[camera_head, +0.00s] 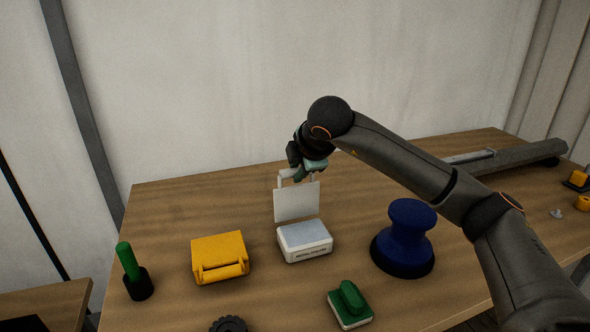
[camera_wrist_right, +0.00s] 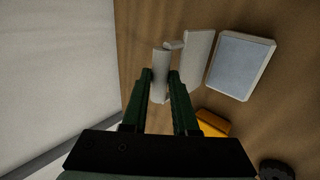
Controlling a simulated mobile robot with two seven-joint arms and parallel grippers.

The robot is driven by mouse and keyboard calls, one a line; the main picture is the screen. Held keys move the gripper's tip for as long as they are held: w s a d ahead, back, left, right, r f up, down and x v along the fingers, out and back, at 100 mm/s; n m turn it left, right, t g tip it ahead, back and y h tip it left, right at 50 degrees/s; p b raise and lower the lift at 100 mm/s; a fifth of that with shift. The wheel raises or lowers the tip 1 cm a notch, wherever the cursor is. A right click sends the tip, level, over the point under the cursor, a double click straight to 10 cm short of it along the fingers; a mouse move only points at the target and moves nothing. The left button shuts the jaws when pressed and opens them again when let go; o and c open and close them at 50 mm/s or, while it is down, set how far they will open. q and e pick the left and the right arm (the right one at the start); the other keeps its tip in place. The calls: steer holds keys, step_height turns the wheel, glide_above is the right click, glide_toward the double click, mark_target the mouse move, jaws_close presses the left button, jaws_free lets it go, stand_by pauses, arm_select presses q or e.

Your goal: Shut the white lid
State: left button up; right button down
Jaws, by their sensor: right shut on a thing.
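The white box (camera_head: 305,243) stands on the wooden table with its white lid (camera_head: 296,202) open and standing upright at the back edge. The lid has a handle bar at its top edge. My right gripper (camera_head: 308,172) is at this handle, behind and above the box. In the right wrist view my right gripper (camera_wrist_right: 160,82) has its two green fingers on either side of the white handle (camera_wrist_right: 160,65), shut on it. The lid (camera_wrist_right: 196,58) is seen nearly edge-on there, beside the open box (camera_wrist_right: 240,64). My left gripper is not in view.
A yellow box (camera_head: 219,256) stands left of the white box, and a green handle in a black base (camera_head: 137,284) further left. A blue spool-shaped thing (camera_head: 405,238) stands to the right, under my right arm. A green-and-white block (camera_head: 350,305) and a black gear (camera_head: 229,324) lie in front.

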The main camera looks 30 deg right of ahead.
steer(key=shift+s+a+f, duration=0.15)
steer(key=shift+s+f, duration=0.15)
steer(key=shift+f, duration=0.2)
steer(key=shift+s+a+f+b, duration=0.1)
steer(key=shift+s+b, duration=0.25)
steer(key=shift+s, duration=0.15)
steer(key=shift+s+a+f+b, duration=0.1)
steer(key=shift+s+b, duration=0.25)
steer(key=shift+s, duration=0.1)
steer(key=shift+s+a+r, duration=0.1)
steer(key=shift+s+r, duration=0.05)
steer(key=shift+s, duration=0.35)
steer(key=s, duration=0.1)
steer(key=b, duration=0.1)
steer(key=s+f+b, duration=0.1)
steer(key=shift+s+a, duration=0.35)
steer(key=shift+r, duration=0.1)
